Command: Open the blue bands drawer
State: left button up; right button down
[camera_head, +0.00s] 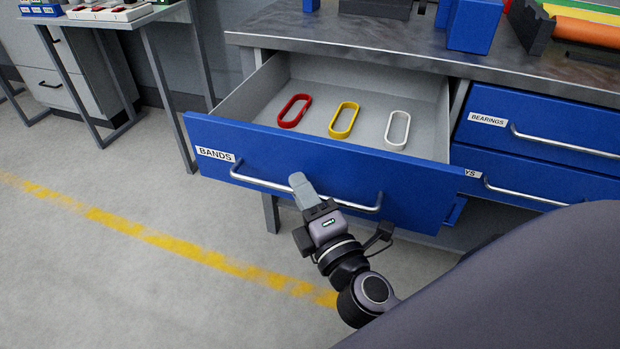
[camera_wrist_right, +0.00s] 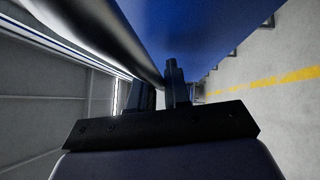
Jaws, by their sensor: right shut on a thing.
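The blue drawer labelled BANDS (camera_head: 330,173) stands pulled out from the workbench in the head view. Inside lie a red band (camera_head: 293,111), a yellow band (camera_head: 344,120) and a white band (camera_head: 397,130), spaced apart on the grey drawer floor. My right gripper (camera_head: 302,186) is shut on the drawer's metal handle (camera_head: 255,183), near the handle's middle. In the right wrist view the fingers (camera_wrist_right: 160,88) are close to the handle bar and the blue front. My left gripper is in neither view.
A blue drawer labelled BEARINGS (camera_head: 535,127) and another blue drawer below it are closed at the right. The metal benchtop (camera_head: 400,45) carries blue bins (camera_head: 473,26). A second table stands at the upper left. Open floor with a yellow line (camera_head: 135,229) lies left.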

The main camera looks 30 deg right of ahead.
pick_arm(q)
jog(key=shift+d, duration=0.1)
pick_arm(e)
jog(key=shift+s+a, duration=0.25)
jog(key=c, duration=1.2)
grip_release()
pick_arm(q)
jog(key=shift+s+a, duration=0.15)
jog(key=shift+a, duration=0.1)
